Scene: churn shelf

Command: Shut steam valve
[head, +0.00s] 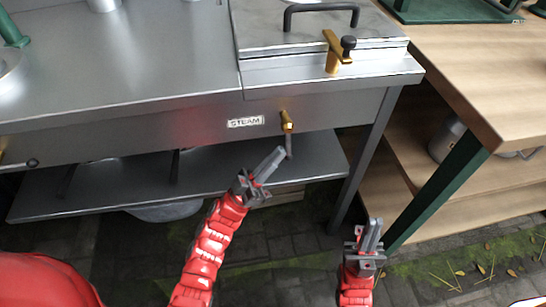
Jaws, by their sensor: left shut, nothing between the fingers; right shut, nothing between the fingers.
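The brass steam valve (287,122) sits on the front panel of the steel counter, right of a plate marked STEAM (246,122). A thin grey piece, seemingly its lever or pipe, hangs down below the brass part. My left gripper (272,162) is shut and empty, just below and left of the valve, its fingertips pointing up close to the hanging piece. I cannot tell whether they touch. My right gripper (371,234) is shut and empty, lower right, over the paved floor and apart from the valve.
The steel counter (140,70) has a lower shelf (100,190). On top, a lid with a dark handle (320,8) and a brass lever with a black knob (335,55) stand above the valve. A wooden table (470,60) with green legs is at right.

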